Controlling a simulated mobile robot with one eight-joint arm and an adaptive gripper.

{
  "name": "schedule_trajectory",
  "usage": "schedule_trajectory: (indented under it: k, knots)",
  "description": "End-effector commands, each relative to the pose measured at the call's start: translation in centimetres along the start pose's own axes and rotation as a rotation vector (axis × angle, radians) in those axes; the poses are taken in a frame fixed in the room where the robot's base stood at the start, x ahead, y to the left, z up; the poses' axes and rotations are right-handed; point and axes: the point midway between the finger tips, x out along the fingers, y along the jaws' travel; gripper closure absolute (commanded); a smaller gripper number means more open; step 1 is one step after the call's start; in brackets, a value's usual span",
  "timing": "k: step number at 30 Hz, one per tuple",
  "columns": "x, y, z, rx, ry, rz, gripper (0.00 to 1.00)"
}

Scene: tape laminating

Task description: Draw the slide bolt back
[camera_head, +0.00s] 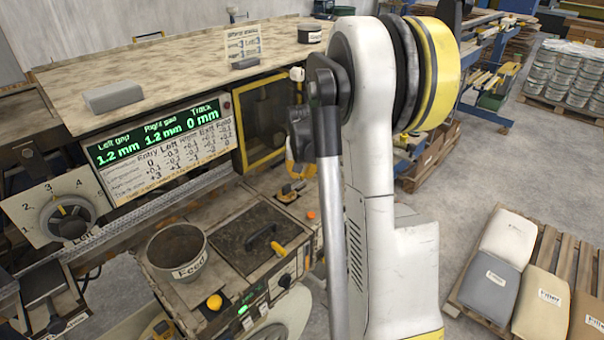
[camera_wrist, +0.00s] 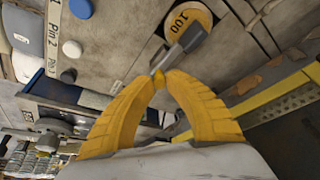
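My gripper (camera_wrist: 165,76) has its two yellow fingers drawn together, with the tips nearly meeting at a grey metal bar (camera_wrist: 184,46) in the wrist view. The bar may be the slide bolt or its handle; I cannot tell for sure. A small yellow piece shows between the tips, and whether it is gripped is unclear. In the head view my gripper (camera_head: 297,168) is partly hidden by my arm, just right of the yellow-framed window (camera_head: 263,122) of the machine. No slide bolt can be made out clearly in the head view.
A round yellow tag marked 100 (camera_wrist: 187,22) sits behind the bar. A yellow edge strip (camera_wrist: 272,96) runs at right. In the head view, a Feed pot (camera_head: 180,250), a display panel (camera_head: 160,135) and a dial (camera_head: 68,215) crowd the left. Pallet sacks (camera_head: 508,238) lie at right.

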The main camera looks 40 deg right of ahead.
Motion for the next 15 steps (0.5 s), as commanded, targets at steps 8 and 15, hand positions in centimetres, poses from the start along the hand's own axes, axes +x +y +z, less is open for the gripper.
schedule_trajectory:
  k: [8,15]
  knots:
    - [-0.01,0.0,0.01,0.0,0.0,0.0,1.0]
    - [0.38,0.76,-0.65,0.002,0.0,0.001,1.0]
